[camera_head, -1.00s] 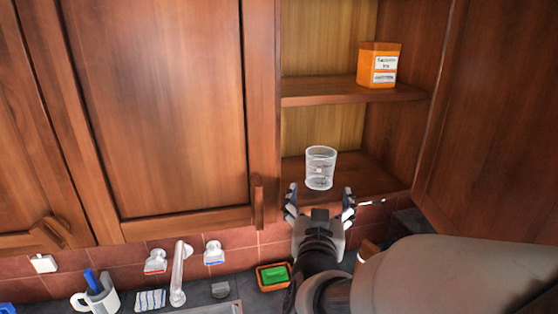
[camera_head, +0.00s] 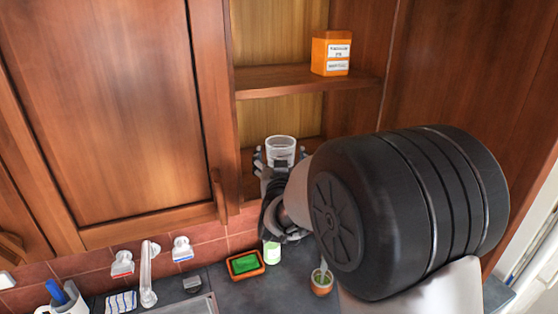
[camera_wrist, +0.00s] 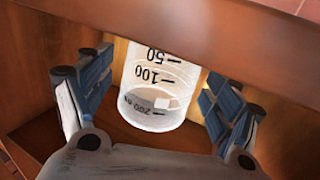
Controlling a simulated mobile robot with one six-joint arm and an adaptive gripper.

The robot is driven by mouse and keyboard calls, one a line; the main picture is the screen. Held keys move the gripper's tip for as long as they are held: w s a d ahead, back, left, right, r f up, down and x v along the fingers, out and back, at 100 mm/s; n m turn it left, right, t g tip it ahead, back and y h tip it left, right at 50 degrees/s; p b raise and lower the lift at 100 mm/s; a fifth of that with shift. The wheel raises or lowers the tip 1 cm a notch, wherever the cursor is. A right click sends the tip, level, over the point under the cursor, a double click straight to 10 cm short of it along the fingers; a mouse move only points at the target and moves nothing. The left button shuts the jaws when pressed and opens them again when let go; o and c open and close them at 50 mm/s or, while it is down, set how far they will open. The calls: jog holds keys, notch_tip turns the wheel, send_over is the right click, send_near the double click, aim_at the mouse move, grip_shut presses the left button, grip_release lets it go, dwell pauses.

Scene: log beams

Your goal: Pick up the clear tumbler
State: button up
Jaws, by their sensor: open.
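The clear tumbler (camera_head: 281,146) stands upright on the lower shelf of the open cupboard, its lower part hidden behind my gripper in the head view. In the wrist view the tumbler (camera_wrist: 158,88) appears upside down, with dark measuring marks such as 50 and 100. My gripper (camera_head: 280,158) is open, with one finger on either side of the tumbler. In the wrist view my gripper (camera_wrist: 155,95) shows clear gaps between both fingers and the tumbler's wall.
An orange box (camera_head: 332,53) stands on the upper shelf (camera_head: 290,80) above the tumbler. The open cupboard door (camera_head: 465,70) is at the right. Below are a tap (camera_head: 148,275), a green sponge in a tray (camera_head: 245,264) and a small potted plant (camera_head: 322,282).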

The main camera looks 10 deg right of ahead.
jog(key=shift+s+r, duration=0.1)
jog(key=shift+c, duration=0.4)
jog(key=c, duration=1.1)
